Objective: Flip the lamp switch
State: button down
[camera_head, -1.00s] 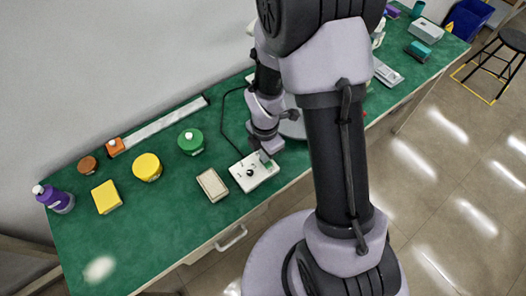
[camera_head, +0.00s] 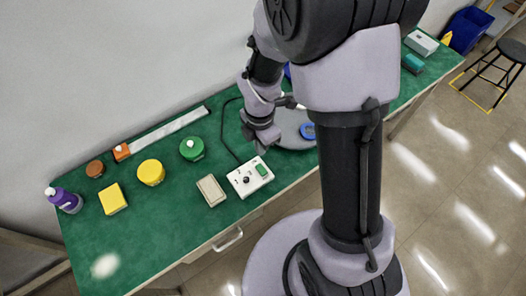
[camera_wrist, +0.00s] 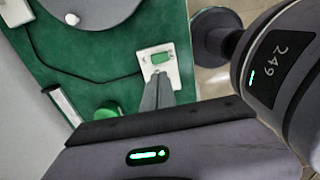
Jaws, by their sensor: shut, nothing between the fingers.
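A white switch box (camera_head: 239,186) with a green rocker (camera_head: 262,170) and a dark round knob lies near the table's front edge. In the wrist view the box (camera_wrist: 146,57) and its green rocker (camera_wrist: 159,58) show just beyond my fingertips. My gripper (camera_head: 262,151) is shut and empty, on the wall side of the box and apart from the rocker. The shut fingers also show in the wrist view (camera_wrist: 160,80), pointing at the box. I cannot tell which way the rocker is tilted.
The green table (camera_head: 150,230) carries a beige block (camera_head: 211,190), a green round container (camera_head: 192,148) and yellow pieces left of the box. A grey disc (camera_head: 290,128) stands to the right, partly behind my arm. A dark cable runs behind the box.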

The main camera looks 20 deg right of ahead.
aim_at(263, 171)
notch_tip(263, 171, up, 3)
jog(key=shift+d+p, duration=0.1)
jog(key=shift+p, duration=0.2)
jog(key=shift+d+f, duration=0.1)
jog(key=b, duration=0.3)
jog(key=shift+s, duration=0.4)
notch_tip(263, 171, down, 14)
jog(key=b, duration=0.7)
